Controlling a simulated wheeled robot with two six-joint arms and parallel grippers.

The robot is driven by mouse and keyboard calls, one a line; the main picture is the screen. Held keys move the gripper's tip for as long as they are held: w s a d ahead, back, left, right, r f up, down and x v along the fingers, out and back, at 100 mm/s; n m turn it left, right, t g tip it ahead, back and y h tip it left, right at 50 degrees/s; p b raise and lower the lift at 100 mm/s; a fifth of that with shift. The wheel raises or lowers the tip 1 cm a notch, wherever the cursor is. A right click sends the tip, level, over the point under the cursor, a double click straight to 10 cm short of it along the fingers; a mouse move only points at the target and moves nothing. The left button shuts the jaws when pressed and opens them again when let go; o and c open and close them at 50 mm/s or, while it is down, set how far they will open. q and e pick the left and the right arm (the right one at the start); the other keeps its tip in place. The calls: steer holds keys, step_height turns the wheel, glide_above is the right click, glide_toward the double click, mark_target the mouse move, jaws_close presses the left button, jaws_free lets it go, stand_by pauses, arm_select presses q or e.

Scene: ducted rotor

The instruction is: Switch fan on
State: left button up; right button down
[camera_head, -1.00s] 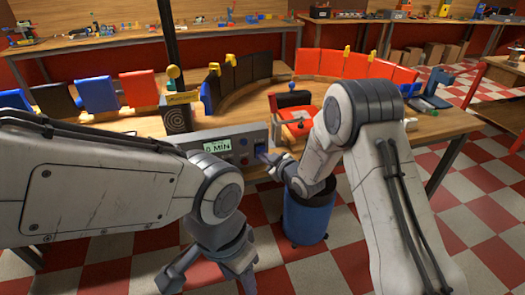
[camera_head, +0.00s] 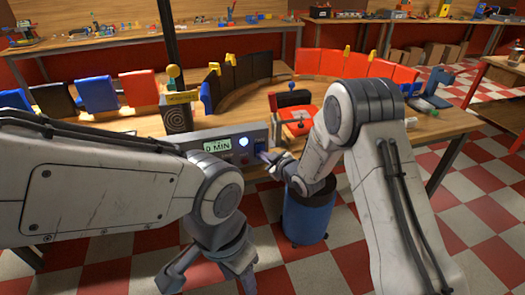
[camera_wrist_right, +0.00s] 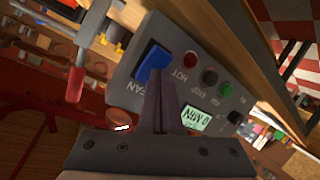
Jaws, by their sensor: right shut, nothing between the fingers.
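The grey control panel (camera_head: 229,135) stands at the table's front edge, with a display (camera_head: 216,145) reading "0 MIN" and a glowing white-blue light (camera_head: 243,141). In the right wrist view, the panel (camera_wrist_right: 150,31) carries a blue rocker switch (camera_wrist_right: 153,61) lettered "FAN". My right gripper (camera_head: 264,156) is shut and empty, its fingertips (camera_wrist_right: 160,73) at the blue switch; I cannot tell if they touch it. My left gripper (camera_head: 215,275) hangs low in front of the table, its fingertips partly cut off by the bottom edge.
In the right wrist view, a red button (camera_wrist_right: 190,59) and a green button (camera_wrist_right: 210,76) sit beside the switch. A red-handled lever (camera_wrist_right: 77,78) is nearby. A blue bin (camera_head: 308,220) stands on the floor below. Coloured panels (camera_head: 370,66) curve behind on the table.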

steer(key=shift+s+d+f+b, duration=0.25)
steer(key=shift+s+b, duration=0.05)
steer(key=shift+s, duration=0.3)
steer(key=s, duration=0.1)
steer(key=s+d+f+b, duration=0.1)
steer(key=s, duration=0.1)
steer(key=s+f+b, duration=0.1)
steer(key=shift+s+d, duration=0.15)
stand_by(0.4)
steer(key=s+d+r+m+g+h+p, duration=0.1)
steer(key=s+r+g, duration=0.3)
steer(key=s, duration=0.8)
steer(key=s+d+r+m+g+h+p, duration=0.1)
steer(key=s+d+r+m+g+h, duration=0.1)
steer(key=s, duration=1.1)
steer(key=s+d+r+m+g+h+p, duration=0.1)
steer(key=s+r+g+h, duration=0.2)
steer(key=s, duration=0.9)
step_height(320, 180, up, 3)
steer(key=g, duration=0.3)
steer(key=shift+s+d+m+h, duration=0.2)
steer(key=shift+s+m+h, duration=0.1)
